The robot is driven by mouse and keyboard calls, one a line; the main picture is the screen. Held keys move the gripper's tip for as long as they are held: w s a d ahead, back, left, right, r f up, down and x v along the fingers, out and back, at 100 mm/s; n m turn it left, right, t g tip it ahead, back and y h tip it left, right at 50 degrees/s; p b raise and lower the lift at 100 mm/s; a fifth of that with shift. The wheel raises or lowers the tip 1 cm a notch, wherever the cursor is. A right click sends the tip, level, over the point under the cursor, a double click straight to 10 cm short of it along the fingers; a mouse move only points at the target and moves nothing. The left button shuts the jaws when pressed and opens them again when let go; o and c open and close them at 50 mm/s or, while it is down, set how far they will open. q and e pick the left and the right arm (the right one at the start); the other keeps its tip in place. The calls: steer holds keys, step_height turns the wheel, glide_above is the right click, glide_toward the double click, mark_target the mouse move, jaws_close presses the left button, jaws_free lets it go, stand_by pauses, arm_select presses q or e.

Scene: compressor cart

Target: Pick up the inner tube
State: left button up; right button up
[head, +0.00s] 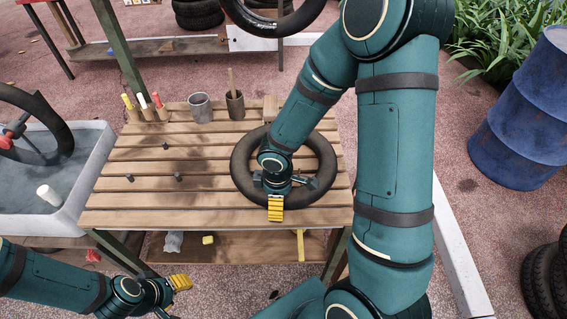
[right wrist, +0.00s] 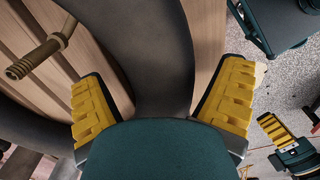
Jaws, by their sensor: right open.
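The inner tube (head: 326,160) is a black ring lying flat on the slatted wooden bench. My right arm reaches down over it, and my right gripper (head: 275,200) is at its near side. In the right wrist view, my right gripper (right wrist: 163,105) is open, with one yellow finger pad on each side of a section of the inner tube (right wrist: 150,50). Whether the pads touch the rubber is unclear. A brass valve stem (right wrist: 42,58) shows inside the ring. My left gripper (head: 180,283) is low, in front of the bench, away from the inner tube; its opening is unclear.
The wooden bench (head: 125,200) carries a grey cup (head: 200,107), a cup with a stick (head: 235,106), coloured-tip tools (head: 144,104) and small dark pieces. A water basin (head: 90,180) with another black ring stands left. A blue barrel (head: 522,115) stands right. The bench's left half is mostly clear.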

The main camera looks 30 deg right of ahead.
steer(key=c, duration=1.2)
